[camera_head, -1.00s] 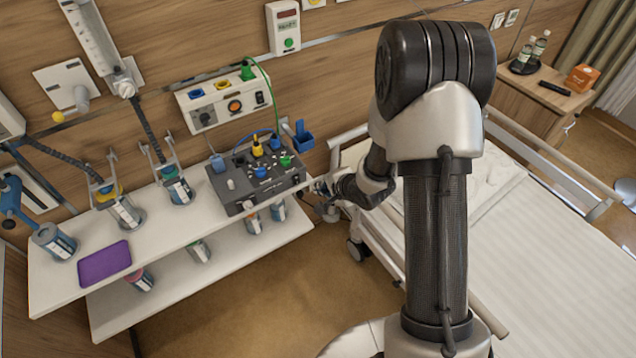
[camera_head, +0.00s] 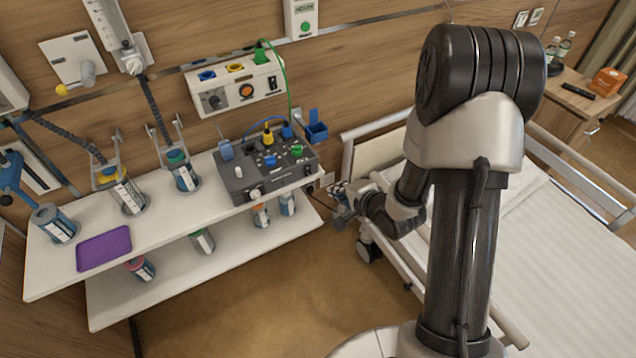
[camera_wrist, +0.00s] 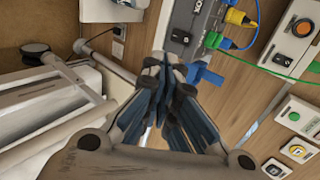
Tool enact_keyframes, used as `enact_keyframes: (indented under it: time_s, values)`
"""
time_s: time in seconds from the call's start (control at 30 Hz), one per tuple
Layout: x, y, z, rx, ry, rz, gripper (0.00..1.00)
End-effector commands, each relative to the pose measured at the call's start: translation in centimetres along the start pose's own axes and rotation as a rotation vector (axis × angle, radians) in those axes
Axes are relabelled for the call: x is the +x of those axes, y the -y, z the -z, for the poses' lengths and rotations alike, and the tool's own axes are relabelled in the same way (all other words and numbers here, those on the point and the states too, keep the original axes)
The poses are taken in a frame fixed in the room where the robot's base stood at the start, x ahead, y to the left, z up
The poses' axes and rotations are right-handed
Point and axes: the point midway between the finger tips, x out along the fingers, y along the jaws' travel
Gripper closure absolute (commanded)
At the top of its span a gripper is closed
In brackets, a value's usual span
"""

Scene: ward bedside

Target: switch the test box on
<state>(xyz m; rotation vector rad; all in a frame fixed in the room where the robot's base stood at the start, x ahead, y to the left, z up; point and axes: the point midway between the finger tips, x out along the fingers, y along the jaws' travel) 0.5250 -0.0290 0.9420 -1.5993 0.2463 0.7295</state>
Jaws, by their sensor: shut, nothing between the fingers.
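The dark grey box (camera_head: 240,187), which looks like the test box, sits at the right end of the upper white shelf. Its top has knobs and blue, yellow and green plugs. Part of it shows at the top of the wrist view (camera_wrist: 203,18). I cannot make out its power switch or state. My gripper (camera_head: 341,200) is right of and below the box, apart from it, beside the bed's corner. In the wrist view its fingers (camera_wrist: 166,66) are together and empty, with the box beyond the tips.
A white socket unit (camera_head: 222,100) is on the wall above the box. A blue holder (camera_head: 316,130) juts out by the box's right rear. The bed rail (camera_head: 375,125) stands close on the right. Jars and a purple tray (camera_head: 104,248) occupy the shelf's left.

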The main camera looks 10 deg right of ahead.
Motion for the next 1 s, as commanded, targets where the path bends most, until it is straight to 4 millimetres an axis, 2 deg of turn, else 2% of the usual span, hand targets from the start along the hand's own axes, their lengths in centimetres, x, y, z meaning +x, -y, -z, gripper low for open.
enact_keyframes:
  time_s: [0.33, 0.47, 0.57, 0.9, 1.0]
  values:
    - [-0.1, 0.0, 0.0, 0.000, -0.001, 0.008, 1.00]
    - [0.6, -0.1, 0.0, -0.001, 0.000, 0.007, 1.00]
    - [2.0, -0.1, -0.1, -0.002, 0.002, 0.007, 1.00]
    - [9.2, -0.3, -0.1, -0.002, 0.001, 0.007, 1.00]
    - [10.9, 0.3, -0.1, -0.003, 0.001, 0.010, 1.00]
